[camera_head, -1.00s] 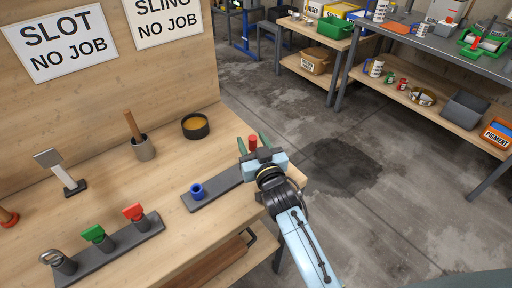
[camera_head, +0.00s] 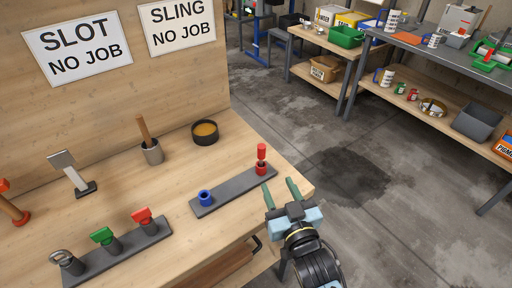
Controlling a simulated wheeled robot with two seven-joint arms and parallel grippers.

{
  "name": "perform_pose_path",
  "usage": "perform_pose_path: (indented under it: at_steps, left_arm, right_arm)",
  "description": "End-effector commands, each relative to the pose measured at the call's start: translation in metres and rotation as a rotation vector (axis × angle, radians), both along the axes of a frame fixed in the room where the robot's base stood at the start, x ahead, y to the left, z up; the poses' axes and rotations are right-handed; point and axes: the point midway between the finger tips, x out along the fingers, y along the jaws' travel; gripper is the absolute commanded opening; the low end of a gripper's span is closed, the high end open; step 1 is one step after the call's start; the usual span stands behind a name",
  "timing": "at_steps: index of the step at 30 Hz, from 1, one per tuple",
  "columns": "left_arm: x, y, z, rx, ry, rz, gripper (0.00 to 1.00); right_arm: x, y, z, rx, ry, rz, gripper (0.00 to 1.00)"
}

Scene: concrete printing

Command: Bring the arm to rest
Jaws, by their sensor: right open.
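My right gripper (camera_head: 281,193) is in the head view at the front right edge of the wooden bench (camera_head: 150,209). Its two green fingers are spread apart with nothing between them. Just beyond the fingertips, a red piece (camera_head: 261,152) stands upright at a red socket (camera_head: 261,168) on the right end of a dark grey strip (camera_head: 232,192). The gripper appears apart from it. A blue ring-like socket (camera_head: 205,197) sits at the strip's left end. My left gripper is not in the view.
A second grey strip (camera_head: 125,246) holds a metal shackle (camera_head: 63,258), a green piece (camera_head: 103,236) and a red piece (camera_head: 142,215). Behind are a grey cup (camera_head: 152,153) with a wooden handle and a black bowl (camera_head: 205,133). Open concrete floor (camera_head: 400,190) lies right of the bench.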

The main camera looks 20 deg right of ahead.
Motion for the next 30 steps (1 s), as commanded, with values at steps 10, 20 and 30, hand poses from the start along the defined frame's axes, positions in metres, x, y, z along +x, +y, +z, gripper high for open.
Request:
perform_pose_path:
  at_steps: [10, 20, 30]
  left_arm:
    - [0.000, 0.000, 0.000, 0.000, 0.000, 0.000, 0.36]
    - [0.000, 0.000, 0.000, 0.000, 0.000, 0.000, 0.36]
    - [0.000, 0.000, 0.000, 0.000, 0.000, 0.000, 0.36]
  right_arm:
    - [-0.005, -0.013, -0.010, -0.009, 0.102, -0.024, 0.46]
    - [-0.062, -0.050, -0.056, -0.053, 0.628, -0.051, 0.46]
    - [-0.142, -0.058, -0.071, -0.113, 1.055, 0.029, 0.46]
